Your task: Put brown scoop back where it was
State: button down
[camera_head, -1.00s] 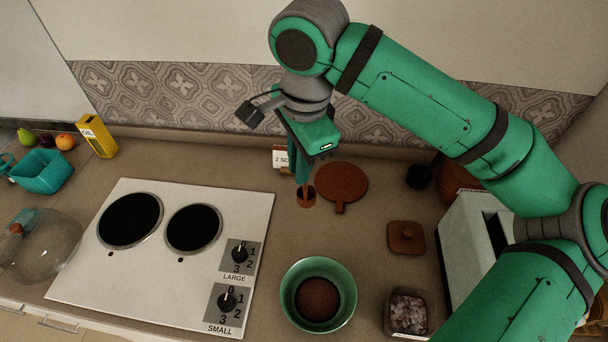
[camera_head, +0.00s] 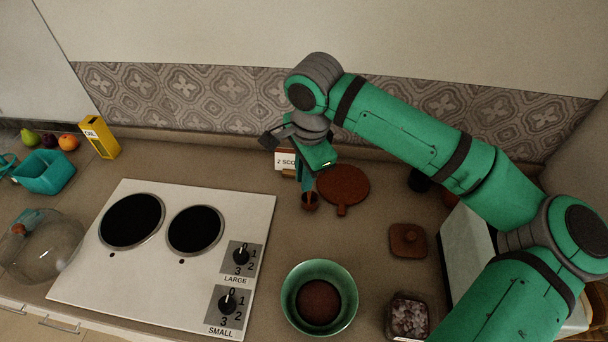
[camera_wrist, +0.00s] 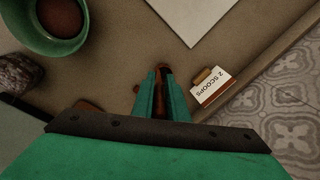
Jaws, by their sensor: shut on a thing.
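The brown scoop (camera_head: 311,200) is held upright between the fingers of my gripper (camera_head: 306,189). Its cup is low, at or just above the counter; I cannot tell whether it touches. In the wrist view my gripper (camera_wrist: 163,95) is shut on the scoop's handle, and a little brown of the scoop (camera_wrist: 164,73) shows between the fingertips. The "2 SCOOPS" card (camera_head: 286,160) stands just behind and left of my gripper, and also shows in the wrist view (camera_wrist: 211,88). A green bowl (camera_head: 344,321) with brown contents sits nearer the front.
A round brown board (camera_head: 343,184) lies just right of the scoop. The white cooktop (camera_head: 190,272) is to the left. A brown square lid (camera_head: 408,240) and a container of dark pieces (camera_head: 409,316) are to the right. Counter between scoop and bowl is clear.

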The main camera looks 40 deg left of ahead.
jog(key=shift+s+f, duration=0.1)
jog(key=shift+s, duration=0.05)
jog(key=c, duration=1.7)
grip_release()
jog(key=shift+c, duration=0.2)
notch_tip(320, 180, up, 12)
jog(key=d, duration=0.1)
jog(key=shift+s+d, duration=0.25)
jog(key=shift+s, duration=0.05)
jog(key=shift+w, duration=0.1)
jog(key=shift+a, duration=0.1)
